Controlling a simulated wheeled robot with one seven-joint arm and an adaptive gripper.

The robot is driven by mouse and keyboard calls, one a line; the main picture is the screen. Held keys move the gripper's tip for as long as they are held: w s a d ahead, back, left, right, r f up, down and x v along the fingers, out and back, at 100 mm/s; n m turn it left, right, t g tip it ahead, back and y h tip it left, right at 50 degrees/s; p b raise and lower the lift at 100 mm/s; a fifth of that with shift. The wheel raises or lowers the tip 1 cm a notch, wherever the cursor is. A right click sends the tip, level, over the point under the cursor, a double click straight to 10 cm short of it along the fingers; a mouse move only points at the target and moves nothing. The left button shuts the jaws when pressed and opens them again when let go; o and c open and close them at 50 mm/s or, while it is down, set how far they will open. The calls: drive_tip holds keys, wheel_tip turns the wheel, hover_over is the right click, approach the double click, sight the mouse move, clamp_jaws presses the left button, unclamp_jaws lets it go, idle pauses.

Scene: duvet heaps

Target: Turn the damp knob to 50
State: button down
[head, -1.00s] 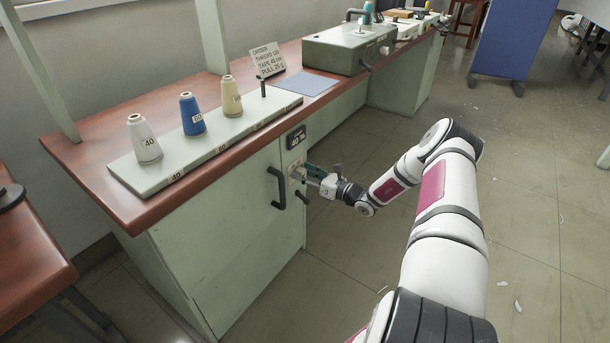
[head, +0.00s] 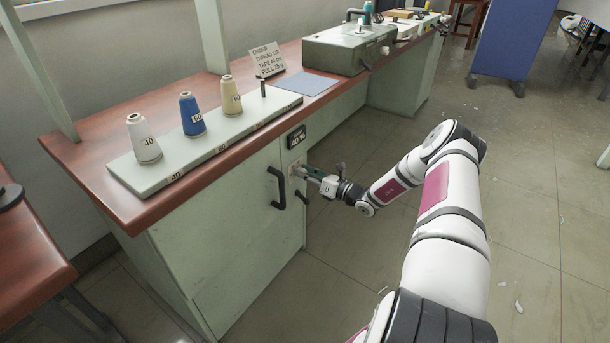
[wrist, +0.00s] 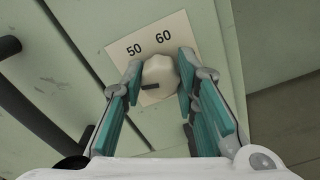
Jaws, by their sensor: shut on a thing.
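The damp knob (wrist: 160,75) is a pale round knob with a dark mark on its lower left side in the wrist view. It sits on a light dial plate (wrist: 177,30) where 50 and 60 can be read; the rest of the scale is hidden. My gripper (wrist: 159,80) has its teal-padded fingers on both sides of the knob, shut on it. In the head view my gripper (head: 302,171) is at the cabinet's narrow end panel and covers most of the knob. A dark display (head: 296,138) above it reads 40 %.
The red-brown worktop (head: 150,110) overhangs the cabinet, with cones of thread and an order sign (head: 267,60).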

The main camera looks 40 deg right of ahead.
drive_tip(key=shift+d+m+b, duration=0.1)
drive_tip(key=shift+m+b, duration=0.2)
drive_tip(key=shift+m, duration=4.3)
drive_tip(key=c, duration=1.2)
unclamp_jaws()
drive_tip(key=shift+c, duration=0.2)
drive_tip(key=v, duration=1.2)
